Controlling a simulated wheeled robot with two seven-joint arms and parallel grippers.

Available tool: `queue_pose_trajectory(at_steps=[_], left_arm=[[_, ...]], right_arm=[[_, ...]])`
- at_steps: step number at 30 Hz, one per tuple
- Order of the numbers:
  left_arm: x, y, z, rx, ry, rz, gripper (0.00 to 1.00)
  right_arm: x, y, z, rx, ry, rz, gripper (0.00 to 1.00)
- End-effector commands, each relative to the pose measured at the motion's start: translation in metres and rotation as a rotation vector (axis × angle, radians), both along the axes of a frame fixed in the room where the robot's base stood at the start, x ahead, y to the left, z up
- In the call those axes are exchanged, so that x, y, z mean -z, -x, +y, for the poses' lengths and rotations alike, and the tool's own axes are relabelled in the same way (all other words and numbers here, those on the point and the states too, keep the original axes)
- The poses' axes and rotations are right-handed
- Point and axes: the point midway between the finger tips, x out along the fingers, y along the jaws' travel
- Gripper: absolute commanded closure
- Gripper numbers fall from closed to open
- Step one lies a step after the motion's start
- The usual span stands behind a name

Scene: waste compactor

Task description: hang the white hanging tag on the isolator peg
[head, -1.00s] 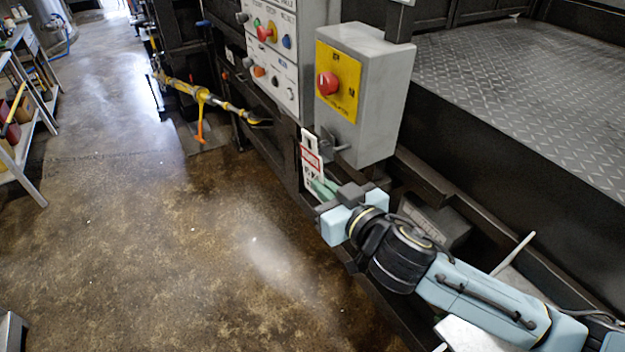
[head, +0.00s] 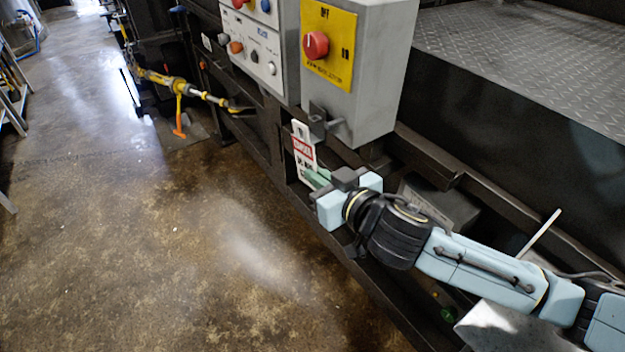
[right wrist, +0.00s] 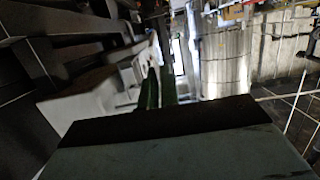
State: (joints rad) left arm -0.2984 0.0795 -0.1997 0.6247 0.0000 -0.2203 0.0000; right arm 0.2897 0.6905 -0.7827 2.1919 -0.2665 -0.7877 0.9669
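The white hanging tag (head: 304,157), with a red band and dark lettering, stands roughly upright at the fingertips of my right gripper (head: 317,179). The green fingers are closed on its lower part and hide some of it. The grey isolator box (head: 372,85) has a red knob on a yellow plate. A grey bracket (head: 321,120) juts from the box's lower front, where the peg seems to be; its exact tip is hard to make out. The tag's top is just left of and below this bracket. The green fingers also show in the right wrist view (right wrist: 158,88). My left gripper is out of view.
A control panel (head: 262,50) with coloured buttons is left of the isolator box. A dark frame rail (head: 262,148) runs below both. A yellow tool (head: 165,80) with an orange handle stands further left. The floor in front is clear.

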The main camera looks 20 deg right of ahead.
Motion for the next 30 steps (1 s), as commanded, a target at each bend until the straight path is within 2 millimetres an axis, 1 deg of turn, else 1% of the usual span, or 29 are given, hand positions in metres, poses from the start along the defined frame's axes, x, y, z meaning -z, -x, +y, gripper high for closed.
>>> queue_pose_trajectory(at_steps=[6,30], left_arm=[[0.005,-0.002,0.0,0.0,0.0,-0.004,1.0],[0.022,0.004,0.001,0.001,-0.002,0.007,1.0]], right_arm=[[0.002,-0.005,-0.013,0.0,0.003,-0.002,1.0],[0.006,-0.021,-0.058,0.001,0.002,-0.002,1.0]])
